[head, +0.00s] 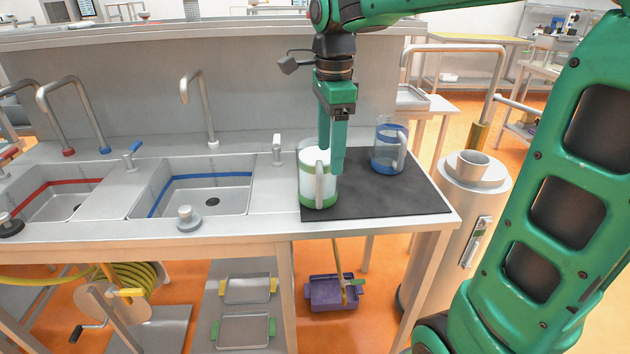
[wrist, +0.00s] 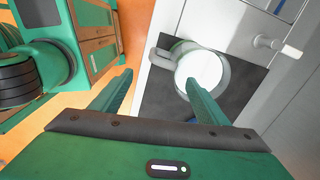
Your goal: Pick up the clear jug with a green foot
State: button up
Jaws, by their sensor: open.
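The clear jug with a green foot (head: 310,187) stands upright on a dark mat at the right end of the counter. I cannot tell whether either finger touches the jug.
A clear jug with a blue foot (head: 384,163) stands behind and right on the dark mat (head: 405,197). A sink with a blue line (head: 230,200) lies to the left. The mat's front right is clear.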

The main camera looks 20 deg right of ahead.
aim_at(318, 190)
jog(key=shift+w+a+f+m, duration=0.3)
jog(key=shift+w+a+m, duration=0.45)
jog(key=shift+m, duration=0.25)
jog(key=shift+a+f, duration=0.1)
jog(key=shift+f, duration=0.15)
jog(key=shift+s+a+f, duration=0.1)
jog(key=shift+f, duration=5.1)
jog(key=shift+r, duration=0.1)
grip_shut()
